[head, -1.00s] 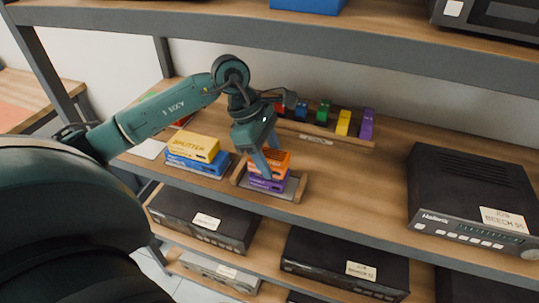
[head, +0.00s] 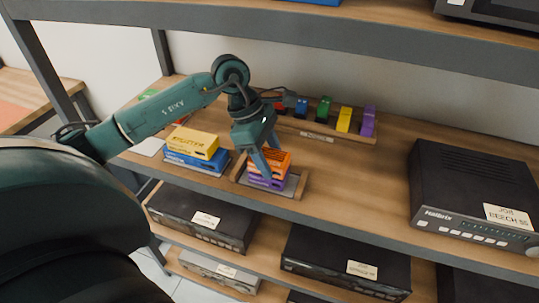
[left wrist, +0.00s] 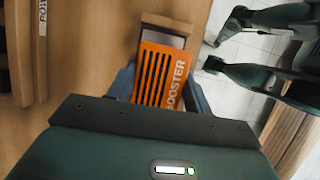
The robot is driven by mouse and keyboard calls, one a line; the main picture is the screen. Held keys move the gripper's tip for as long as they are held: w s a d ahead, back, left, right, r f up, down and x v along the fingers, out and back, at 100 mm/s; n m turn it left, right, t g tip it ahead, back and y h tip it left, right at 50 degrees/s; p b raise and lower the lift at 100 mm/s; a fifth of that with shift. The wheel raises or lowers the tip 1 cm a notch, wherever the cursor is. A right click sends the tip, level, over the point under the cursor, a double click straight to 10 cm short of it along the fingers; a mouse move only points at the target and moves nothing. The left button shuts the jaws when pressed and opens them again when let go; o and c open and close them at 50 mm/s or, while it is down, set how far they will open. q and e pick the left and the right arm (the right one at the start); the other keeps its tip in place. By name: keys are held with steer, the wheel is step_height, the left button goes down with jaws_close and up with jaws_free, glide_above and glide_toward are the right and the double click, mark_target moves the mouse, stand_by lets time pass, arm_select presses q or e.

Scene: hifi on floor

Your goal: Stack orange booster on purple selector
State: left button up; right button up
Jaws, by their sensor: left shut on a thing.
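The orange booster (head: 278,161) sits on top of the purple selector (head: 266,183), in a wooden-sided tray (head: 299,187) on the shelf. In the left wrist view the booster (left wrist: 163,76) shows its slotted orange top and the word BOOSTER; the selector is hidden beneath it there. My left gripper (head: 271,160) is shut on the booster, with one finger on each side of it in the left wrist view (left wrist: 160,88). From the head view the booster appears to rest on the selector; I cannot tell whether the edges line up exactly.
A yellow box on a blue box (head: 193,143) stands left of the tray. A wooden rack (head: 323,133) with several coloured blocks stands behind. A black hi-fi unit (head: 470,185) is at the right. The shelf between tray and unit is clear. Another shelf board hangs above.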

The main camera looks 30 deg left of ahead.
arm_select(q)
steer(key=o, duration=1.1)
steer(key=b+v, duration=0.1)
steer(key=v, duration=0.6)
steer(key=shift+a+r, duration=0.1)
steer(key=shift+r, duration=0.15)
arm_select(e)
steer(key=shift+w+a+r+y, duration=0.25)
steer(key=shift+a+r+y, duration=0.05)
steer(key=shift+a+r, duration=0.25)
steer(key=shift+s+f, duration=0.1)
steer(key=shift+s, duration=0.05)
arm_select(q)
steer(key=shift+s, duration=0.1)
